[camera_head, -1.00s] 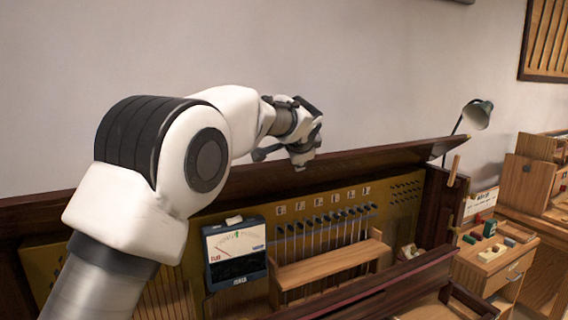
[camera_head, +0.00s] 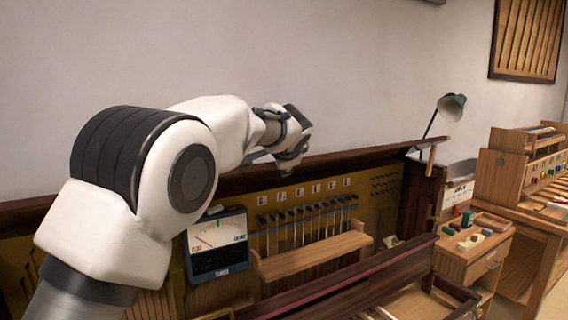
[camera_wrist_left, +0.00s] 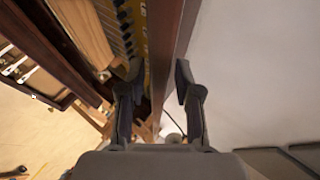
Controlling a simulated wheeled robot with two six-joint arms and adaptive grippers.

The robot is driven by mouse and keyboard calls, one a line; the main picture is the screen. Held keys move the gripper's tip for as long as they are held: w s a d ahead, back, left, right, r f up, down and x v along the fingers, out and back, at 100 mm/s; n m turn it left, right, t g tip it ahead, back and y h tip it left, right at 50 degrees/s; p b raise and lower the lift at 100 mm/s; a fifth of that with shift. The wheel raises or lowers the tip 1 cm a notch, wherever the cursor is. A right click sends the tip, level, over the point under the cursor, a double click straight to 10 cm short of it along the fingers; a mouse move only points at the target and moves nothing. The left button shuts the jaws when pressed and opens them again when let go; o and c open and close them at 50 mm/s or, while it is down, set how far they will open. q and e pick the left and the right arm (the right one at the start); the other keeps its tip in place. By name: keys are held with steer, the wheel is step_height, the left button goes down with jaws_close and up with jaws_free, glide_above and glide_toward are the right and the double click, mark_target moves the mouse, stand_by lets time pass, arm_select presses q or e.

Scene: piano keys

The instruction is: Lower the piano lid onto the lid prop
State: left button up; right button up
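The piano lid (camera_head: 350,157) is a long dark brown board along the top back of the piano, against the wall. It also shows in the left wrist view (camera_wrist_left: 167,40). My left gripper (camera_head: 280,160) is over the lid in the head view. In the left wrist view its two fingers (camera_wrist_left: 158,75) stand apart, with the lid's edge running between or just beyond them; contact cannot be told. A small upright light-wood stick (camera_head: 431,160), perhaps the lid prop, stands at the lid's right end. My right gripper is not in view.
A lamp (camera_head: 451,106) rises behind the right end. A side cabinet (camera_head: 475,250) with small blocks and a workbench stand right. My left arm covers the piano's left part.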

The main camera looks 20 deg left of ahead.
arm_select(q)
steer(key=shift+a, duration=0.1)
steer(key=v, duration=1.2)
steer(key=shift+w+f, duration=0.1)
steer(key=shift+w, duration=0.05)
